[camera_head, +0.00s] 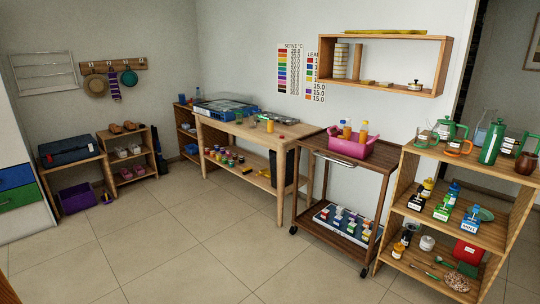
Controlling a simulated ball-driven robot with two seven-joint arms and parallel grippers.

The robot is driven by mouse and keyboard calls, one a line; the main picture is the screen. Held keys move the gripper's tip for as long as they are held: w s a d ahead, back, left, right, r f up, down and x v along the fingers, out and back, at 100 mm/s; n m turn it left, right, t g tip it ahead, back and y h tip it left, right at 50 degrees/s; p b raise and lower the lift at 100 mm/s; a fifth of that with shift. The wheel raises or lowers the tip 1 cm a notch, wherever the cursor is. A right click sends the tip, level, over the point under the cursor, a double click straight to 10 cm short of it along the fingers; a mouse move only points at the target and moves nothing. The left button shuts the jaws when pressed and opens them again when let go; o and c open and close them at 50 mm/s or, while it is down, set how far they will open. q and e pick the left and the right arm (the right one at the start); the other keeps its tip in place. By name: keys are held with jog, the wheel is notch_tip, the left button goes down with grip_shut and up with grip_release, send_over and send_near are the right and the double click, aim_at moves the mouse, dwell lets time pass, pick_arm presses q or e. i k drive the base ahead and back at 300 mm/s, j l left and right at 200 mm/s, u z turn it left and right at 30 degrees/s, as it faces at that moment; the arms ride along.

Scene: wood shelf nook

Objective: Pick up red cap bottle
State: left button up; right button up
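I cannot single out a red cap bottle for certain at this distance. Several small white-labelled bottles (338,221) with coloured tops, some seemingly reddish, stand in a tray (325,228) on the lower shelf of the dark wood cart (318,171). Two bottles with orange or yellow parts, the left one (347,129) and the right one (363,133), stand in a pink basket (347,149) on the cart's top. A small orange bottle (270,126) stands on the wooden table (262,138). Neither of my grippers shows.
Several coloured jars (222,157) line the table's lower shelf. A wall shelf (448,62) hangs above the cart. The tiled floor (190,245) in front is clear.

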aim_at(270, 116)
jog(key=i, duration=2.55)
